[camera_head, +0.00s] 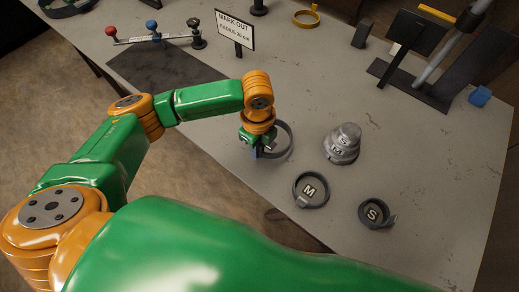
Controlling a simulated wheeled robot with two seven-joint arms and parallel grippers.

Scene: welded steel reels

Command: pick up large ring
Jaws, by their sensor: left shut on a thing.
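The large ring (288,140) is a dark grey band on the table. My left gripper (258,152) points down at its left side and is shut on its rim. The gripper and wrist hide the ring's left part, and I cannot tell whether the ring touches the table. A ring around a plate marked M (310,190) lies to the lower right, and a smaller ring around a plate marked S (376,213) lies right of that. My right gripper is not in view.
A grey stepped cone (342,145) stands right of the large ring. A "MARK OUT" sign (235,32), a bar with coloured knobs (155,38) and a yellow ring (306,18) are farther back. The grey table (430,150) is clear right of the cone.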

